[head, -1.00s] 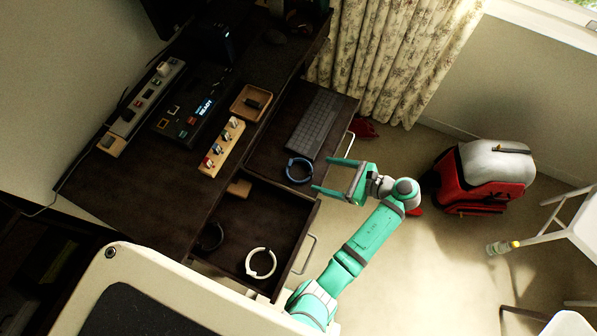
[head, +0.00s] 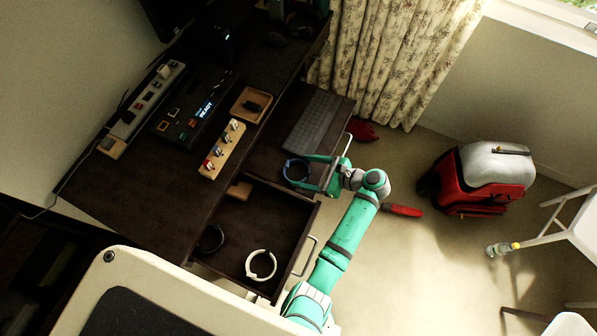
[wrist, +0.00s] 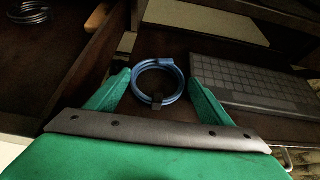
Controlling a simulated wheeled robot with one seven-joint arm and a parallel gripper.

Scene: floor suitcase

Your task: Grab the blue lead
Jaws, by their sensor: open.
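The blue lead (head: 289,171) is a coiled cable lying on the pulled-out keyboard tray, left of the keyboard. In the wrist view the blue lead (wrist: 155,80) has a dark tie at its near side and lies ahead of my fingertips. My gripper (head: 300,171) is open, with its two green fingers reaching over the tray, around or just above the coil; the exact height is hard to tell. In the wrist view my gripper (wrist: 157,80) has one finger on each side of the coil, with nothing held between them.
A grey keyboard (head: 312,121) lies on the tray right beside the lead. An open drawer (head: 270,215) in front holds a white coil (head: 261,264), a dark coil (head: 210,238) and a small wooden block (head: 239,190). A red suitcase (head: 485,180) stands on the floor at right.

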